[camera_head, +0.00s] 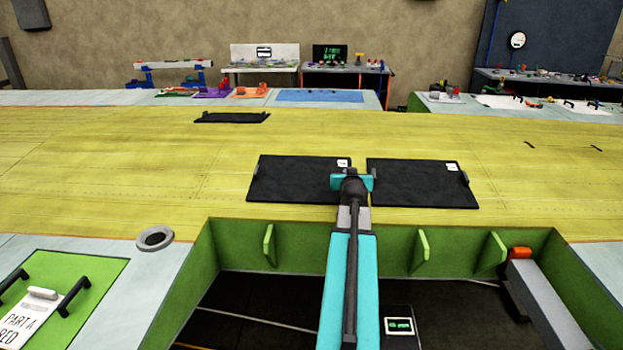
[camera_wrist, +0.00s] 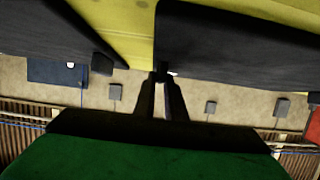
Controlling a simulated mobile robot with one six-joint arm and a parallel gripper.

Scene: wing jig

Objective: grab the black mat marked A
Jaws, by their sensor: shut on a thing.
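Two black mats lie side by side on the yellow wing surface in the head view: a left mat (camera_head: 295,180) and a right mat (camera_head: 418,186). Each has a small white tag near its far right corner, and the letters are too small to read, so I cannot tell which is A. My gripper (camera_head: 352,180) is at the right edge of the left mat, by the gap between the two. In the wrist view, which appears upside down, my gripper's fingers (camera_wrist: 161,76) are closed together at the edge of a black mat (camera_wrist: 235,45). The grasped part is mostly hidden.
Another black mat (camera_head: 231,117) lies farther back on the yellow wing (camera_head: 110,165). A green-walled recess (camera_head: 420,235) opens in front. A round grey ring (camera_head: 155,238) and a green panel with black handles (camera_head: 85,265) are at the left. The wing around the mats is clear.

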